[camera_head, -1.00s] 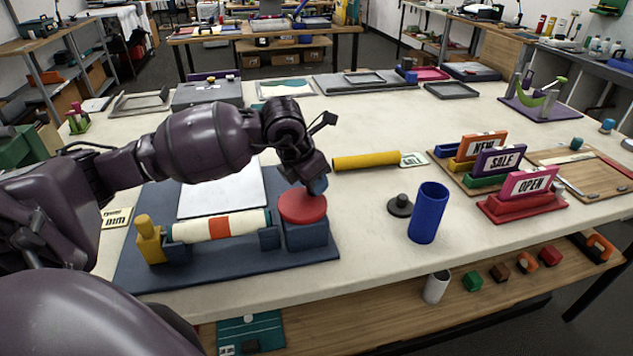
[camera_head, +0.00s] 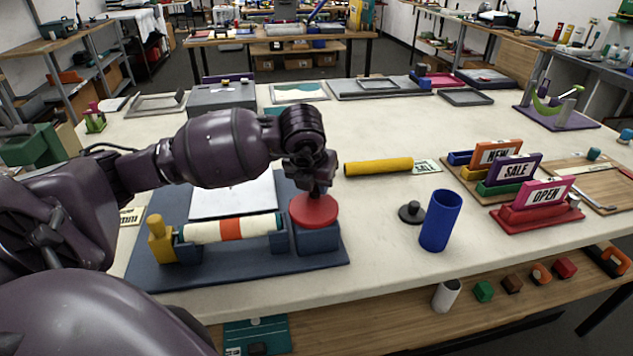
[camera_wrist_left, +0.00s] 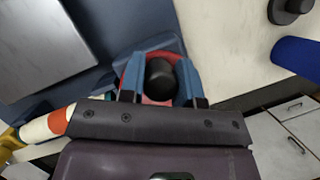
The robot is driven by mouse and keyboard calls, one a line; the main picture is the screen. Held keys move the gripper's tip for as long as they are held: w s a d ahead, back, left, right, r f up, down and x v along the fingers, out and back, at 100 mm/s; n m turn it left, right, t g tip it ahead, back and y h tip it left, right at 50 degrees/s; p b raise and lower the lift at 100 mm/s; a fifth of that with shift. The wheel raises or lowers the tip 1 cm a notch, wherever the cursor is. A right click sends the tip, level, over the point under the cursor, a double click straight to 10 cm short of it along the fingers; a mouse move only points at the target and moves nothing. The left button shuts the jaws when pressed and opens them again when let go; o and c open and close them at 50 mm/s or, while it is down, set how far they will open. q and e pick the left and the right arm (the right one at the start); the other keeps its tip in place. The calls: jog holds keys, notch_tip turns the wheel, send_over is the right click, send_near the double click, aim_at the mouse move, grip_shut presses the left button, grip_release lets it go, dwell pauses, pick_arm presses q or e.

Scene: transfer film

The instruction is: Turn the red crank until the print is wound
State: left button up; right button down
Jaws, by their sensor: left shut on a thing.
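The red crank (camera_head: 313,214) is a round disc on a dark blue block at the right end of the winding stand (camera_head: 240,268). My left gripper (camera_head: 316,190) is over the disc. In the left wrist view my left gripper (camera_wrist_left: 160,80) is shut on the crank's dark knob (camera_wrist_left: 161,77), with a blue finger on each side and the red disc beneath. The white roll with an orange band (camera_head: 231,229) lies between a yellow end piece (camera_head: 160,240) and the crank block. A white sheet (camera_head: 235,196) lies flat behind the roll. My right gripper is not in view.
A yellow tube (camera_head: 378,166) lies behind and right of the crank. A dark knobbed disc (camera_head: 411,212) and an upright blue cup (camera_head: 440,221) stand to the right. Sign blocks in stands (camera_head: 543,208) are further right. The table between is clear.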

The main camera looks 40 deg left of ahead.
pick_arm(q)
jog(key=shift+r, duration=0.1)
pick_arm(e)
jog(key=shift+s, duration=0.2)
pick_arm(q)
jog(key=o, duration=0.9)
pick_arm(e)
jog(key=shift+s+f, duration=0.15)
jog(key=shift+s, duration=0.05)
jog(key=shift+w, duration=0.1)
